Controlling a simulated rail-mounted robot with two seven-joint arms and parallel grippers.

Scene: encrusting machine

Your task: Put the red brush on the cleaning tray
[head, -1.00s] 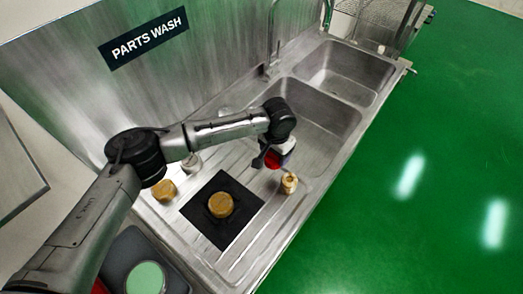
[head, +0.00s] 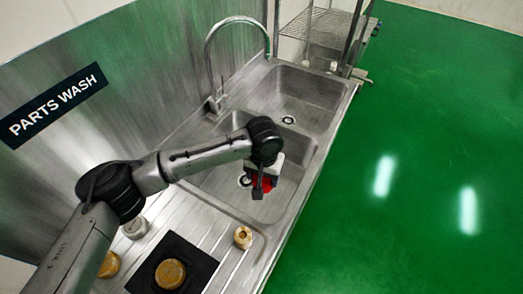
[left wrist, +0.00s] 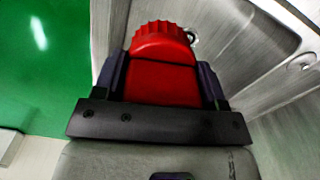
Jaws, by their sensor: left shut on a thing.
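My left gripper (head: 258,188) is shut on the red brush (head: 267,183), over the near sink basin. The left wrist view shows the red brush (left wrist: 162,68) between the two dark fingers, with a ridged rounded far end. The gripper hides part of the brush in the head view. I cannot make out a thing that is surely the cleaning tray. A black square mat (head: 200,262) lies on the ribbed drainboard with a brass round part (head: 170,274) on it. My right gripper is not in view.
A small brass fitting (head: 243,237) stands near the drainboard's front edge. A silvery round part (head: 135,227) and another brass part (head: 109,264) stand left of the mat. A tall faucet (head: 211,75) rises behind the basins. The far basin (head: 300,92) looks empty.

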